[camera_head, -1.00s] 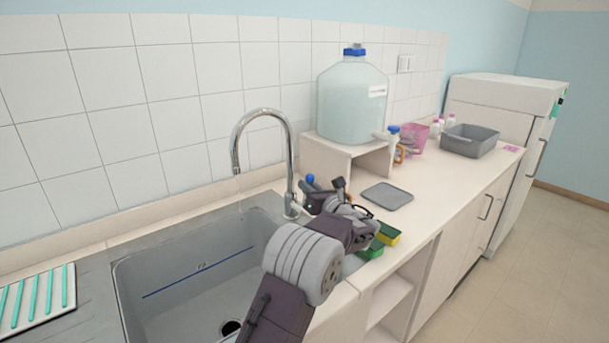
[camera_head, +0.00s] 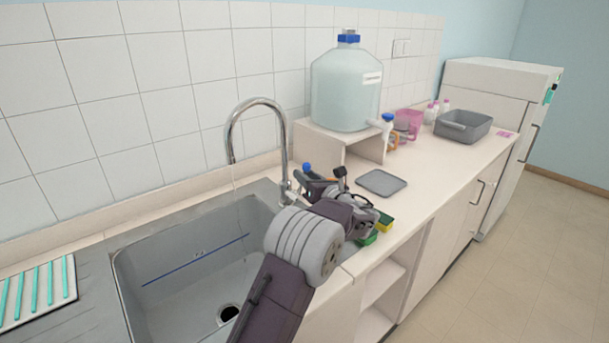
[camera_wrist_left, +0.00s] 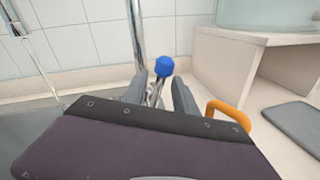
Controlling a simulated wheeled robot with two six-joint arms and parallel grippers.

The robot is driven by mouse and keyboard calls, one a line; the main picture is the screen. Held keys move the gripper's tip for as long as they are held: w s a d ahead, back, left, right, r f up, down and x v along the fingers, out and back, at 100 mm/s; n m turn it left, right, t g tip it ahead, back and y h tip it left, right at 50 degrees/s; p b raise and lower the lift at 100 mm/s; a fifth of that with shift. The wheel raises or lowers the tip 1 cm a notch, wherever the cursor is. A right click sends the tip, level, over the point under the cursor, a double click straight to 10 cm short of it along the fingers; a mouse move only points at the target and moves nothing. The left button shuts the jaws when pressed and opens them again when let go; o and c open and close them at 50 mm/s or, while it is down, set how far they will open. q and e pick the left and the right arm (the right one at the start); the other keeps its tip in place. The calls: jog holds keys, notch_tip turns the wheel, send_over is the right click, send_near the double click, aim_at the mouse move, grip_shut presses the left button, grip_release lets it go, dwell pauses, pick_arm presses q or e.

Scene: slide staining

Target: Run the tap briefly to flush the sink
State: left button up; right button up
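The chrome gooseneck tap (camera_head: 256,103) arches over the grey sink (camera_head: 180,272). A faint thin line, which looks like water, hangs below its spout in the head view. My left gripper (camera_head: 324,180) is just right of the tap's base. A blue knob (camera_head: 307,168) shows beside it. In the wrist view, the blue knob (camera_wrist_left: 164,66) tops a thin chrome lever between the two fingers of my left gripper (camera_wrist_left: 159,92). The fingers are apart, with gaps visible around the lever; I cannot tell whether either touches it. My right gripper is not in view.
A large water carboy (camera_head: 346,85) stands on a white riser (camera_head: 320,143) right of the tap. A grey flat tray (camera_head: 381,183), sponges (camera_head: 384,221) and a grey basin (camera_head: 463,127) lie along the counter. An orange loop (camera_wrist_left: 228,112) is close right of the gripper.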

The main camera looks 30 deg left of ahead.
pick_arm(q)
jog(key=v, duration=0.7)
jog(key=shift+s+d, duration=0.2)
jog(key=shift+d, duration=0.15)
dwell(0.8)
